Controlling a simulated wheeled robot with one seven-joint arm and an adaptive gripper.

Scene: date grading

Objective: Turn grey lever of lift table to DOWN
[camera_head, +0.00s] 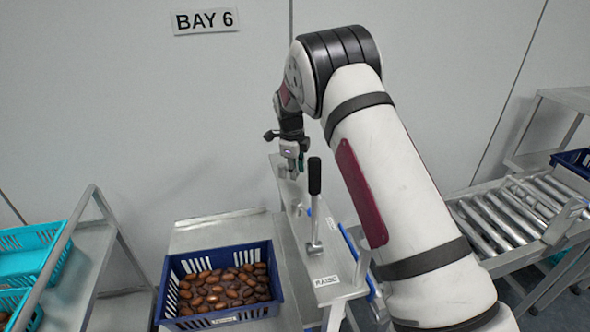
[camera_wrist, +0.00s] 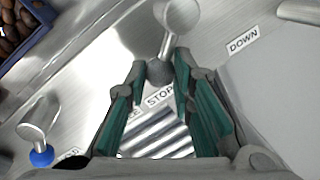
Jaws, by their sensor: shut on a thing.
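In the wrist view the grey lever (camera_wrist: 158,73) has a dark grey round knob on a silver shaft running up to a bright pivot. The knob is between the fingertips of my gripper (camera_wrist: 160,68), whose green-padded jaws are shut on it. It lies just above the STOP label (camera_wrist: 160,95). The DOWN label (camera_wrist: 242,40) is to the upper right, away from the knob. In the head view my gripper (camera_head: 292,170) is low over the far end of the metal control panel (camera_head: 294,236); the grey knob cannot be made out there.
A tall black-handled lever (camera_head: 315,178) stands by the RAISE label (camera_head: 326,281), near my gripper. A blue-knobbed lever (camera_wrist: 42,156) is at the wrist view's lower left. A blue crate of dates (camera_head: 174,292) is left of the panel. A roller conveyor (camera_head: 512,212) is right.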

